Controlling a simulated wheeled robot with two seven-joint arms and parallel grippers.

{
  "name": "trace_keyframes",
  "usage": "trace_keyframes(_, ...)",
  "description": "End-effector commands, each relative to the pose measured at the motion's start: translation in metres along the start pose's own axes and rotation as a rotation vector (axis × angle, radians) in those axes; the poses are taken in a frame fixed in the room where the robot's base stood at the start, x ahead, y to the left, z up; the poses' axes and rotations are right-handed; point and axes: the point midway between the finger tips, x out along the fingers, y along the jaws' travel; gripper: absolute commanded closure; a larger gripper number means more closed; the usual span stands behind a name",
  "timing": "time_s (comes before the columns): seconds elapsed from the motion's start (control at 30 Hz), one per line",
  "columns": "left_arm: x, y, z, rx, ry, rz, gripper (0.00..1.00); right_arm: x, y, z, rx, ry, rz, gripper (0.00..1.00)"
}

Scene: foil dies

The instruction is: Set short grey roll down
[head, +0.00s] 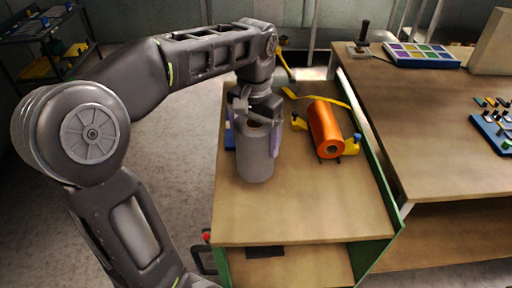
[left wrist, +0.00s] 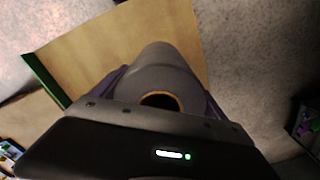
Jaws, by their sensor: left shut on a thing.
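The short grey roll (head: 255,158) is upright at the left part of the wooden cart top (head: 300,215). My left gripper (head: 256,122) is over its upper end, shut on it, with a purple finger pad along its right side. In the left wrist view the grey roll (left wrist: 163,68) sits between the purple fingers, and its dark core hole with a tan rim faces the camera. I cannot tell whether its lower end touches the cart top. My right gripper is not in view.
An orange roll (head: 325,127) lies on a stand with blue and yellow ends, right of the grey roll. A yellow strap (head: 318,98) lies behind it. A blue item (head: 230,136) is partly hidden behind my gripper. The cart's front is clear. A larger table (head: 430,120) stands right.

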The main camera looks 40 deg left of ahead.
Motion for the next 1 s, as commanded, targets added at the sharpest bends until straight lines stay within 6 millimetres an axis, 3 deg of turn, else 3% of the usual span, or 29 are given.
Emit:
trace_keyframes(0.17,0.008,0.0,0.0,0.0,-0.001,0.0,0.88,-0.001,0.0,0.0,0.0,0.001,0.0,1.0)
trace_keyframes(0.5,0.059,0.0,0.0,0.0,0.0,0.0,0.88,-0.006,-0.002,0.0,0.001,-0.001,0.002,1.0)
trace_keyframes(0.87,0.064,0.0,-0.001,0.0,0.001,0.0,0.88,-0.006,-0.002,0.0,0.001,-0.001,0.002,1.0)
trace_keyframes(1.0,0.077,0.0,0.0,0.0,-0.001,0.001,0.88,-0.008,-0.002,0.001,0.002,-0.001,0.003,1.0)
